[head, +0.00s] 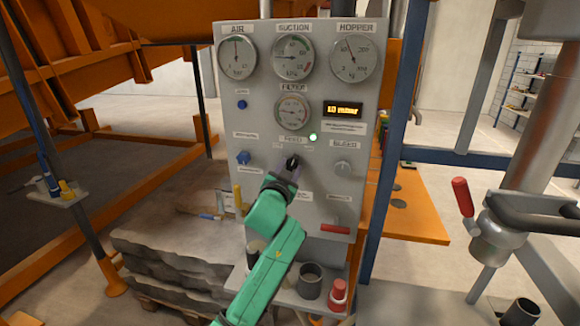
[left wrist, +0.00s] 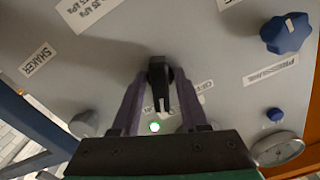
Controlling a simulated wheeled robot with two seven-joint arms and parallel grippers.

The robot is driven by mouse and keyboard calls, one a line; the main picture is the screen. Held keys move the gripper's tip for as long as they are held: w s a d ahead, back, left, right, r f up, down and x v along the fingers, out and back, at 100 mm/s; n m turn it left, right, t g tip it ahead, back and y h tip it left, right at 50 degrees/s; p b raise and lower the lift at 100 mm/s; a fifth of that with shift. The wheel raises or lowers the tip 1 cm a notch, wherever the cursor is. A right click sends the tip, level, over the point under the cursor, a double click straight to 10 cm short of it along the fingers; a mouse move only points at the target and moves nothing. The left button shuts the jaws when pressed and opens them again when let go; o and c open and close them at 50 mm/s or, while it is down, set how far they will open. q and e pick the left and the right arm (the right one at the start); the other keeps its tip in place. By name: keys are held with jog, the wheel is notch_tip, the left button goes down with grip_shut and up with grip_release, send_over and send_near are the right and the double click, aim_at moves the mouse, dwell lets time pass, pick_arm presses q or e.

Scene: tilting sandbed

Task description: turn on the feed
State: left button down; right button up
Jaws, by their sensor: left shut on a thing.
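The grey control panel (head: 262,128) faces me. The black feed knob (head: 291,162) sits in its middle, below the label that appears to read FEED. A small lamp (head: 313,136) up and to the right of the knob is lit green. My left gripper (head: 287,171) is at the panel, shut on the feed knob. In the left wrist view the knob (left wrist: 158,72) stands between the two fingers, with its bar roughly upright in the picture. The green lamp (left wrist: 154,127) shows lit there too. My right gripper is not in view.
Gauges marked AIR (head: 237,58), SUCTION (head: 293,58) and HOPPER (head: 353,60) line the panel's top. An amber display (head: 343,110), a blue knob (head: 243,158), a grey bleed knob (head: 343,168) and a red handle (head: 335,229) surround the feed knob. A shelf with cups (head: 310,280) lies below.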

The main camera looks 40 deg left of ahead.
pick_arm(q)
jog(key=shift+m+p, duration=0.3)
jog(key=shift+m, duration=0.8)
jog(key=c, duration=0.7)
grip_release()
jog(key=shift+s+d+r, duration=0.1)
jog(key=shift+d, duration=0.05)
jog(key=shift+s, duration=0.1)
